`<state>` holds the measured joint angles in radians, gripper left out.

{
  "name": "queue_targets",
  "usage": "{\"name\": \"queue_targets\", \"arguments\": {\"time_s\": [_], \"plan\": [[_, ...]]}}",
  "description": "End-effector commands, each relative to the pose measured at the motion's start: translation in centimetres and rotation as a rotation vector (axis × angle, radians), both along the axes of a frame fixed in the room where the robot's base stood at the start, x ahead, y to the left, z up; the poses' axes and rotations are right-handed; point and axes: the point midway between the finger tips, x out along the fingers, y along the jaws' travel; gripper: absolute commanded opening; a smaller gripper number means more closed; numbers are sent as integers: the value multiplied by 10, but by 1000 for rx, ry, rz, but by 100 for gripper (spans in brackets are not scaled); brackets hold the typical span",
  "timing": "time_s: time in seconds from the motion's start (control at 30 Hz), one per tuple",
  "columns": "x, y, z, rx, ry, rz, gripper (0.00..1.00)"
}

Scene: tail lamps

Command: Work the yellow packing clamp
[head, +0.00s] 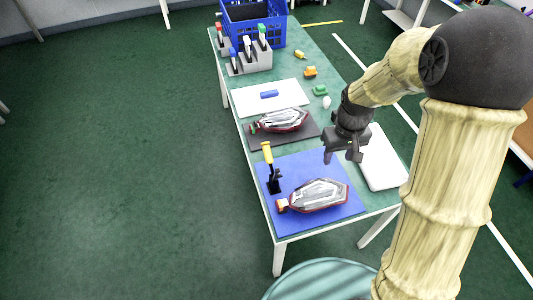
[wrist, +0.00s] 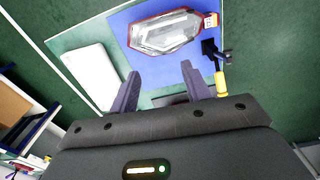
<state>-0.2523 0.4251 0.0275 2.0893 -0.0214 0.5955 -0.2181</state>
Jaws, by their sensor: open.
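The yellow packing clamp (head: 268,160) stands upright at the left side of the blue mat (head: 270,215), with a yellow handle and a black base. In the wrist view the clamp (wrist: 221,82) is at the right, beyond my right finger. A red and clear tail lamp (head: 318,195) lies on the blue mat to the right of the clamp; it also shows in the wrist view (wrist: 165,33). My gripper (head: 343,158) is open and empty above the table, up and to the right of the clamp. Its two fingers (wrist: 158,80) show in the wrist view, apart from the clamp.
A second tail lamp (head: 280,121) lies on a dark mat (head: 258,139) behind. A white board (head: 381,160) lies at the right. Further back are a blue block (head: 269,94), clamps in a grey rack (head: 252,62), a blue crate (head: 230,12) and small yellow, orange and green parts.

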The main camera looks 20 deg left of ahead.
Motion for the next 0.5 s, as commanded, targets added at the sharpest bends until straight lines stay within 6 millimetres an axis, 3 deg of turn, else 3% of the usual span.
{"name": "queue_targets", "arguments": {"time_s": [0.1,0.3,0.5], "plan": [[-22,-36,18,13,-48,-127,45],[-75,-88,40,41,-140,-365,45],[-109,-111,46,57,-192,-499,45]]}}
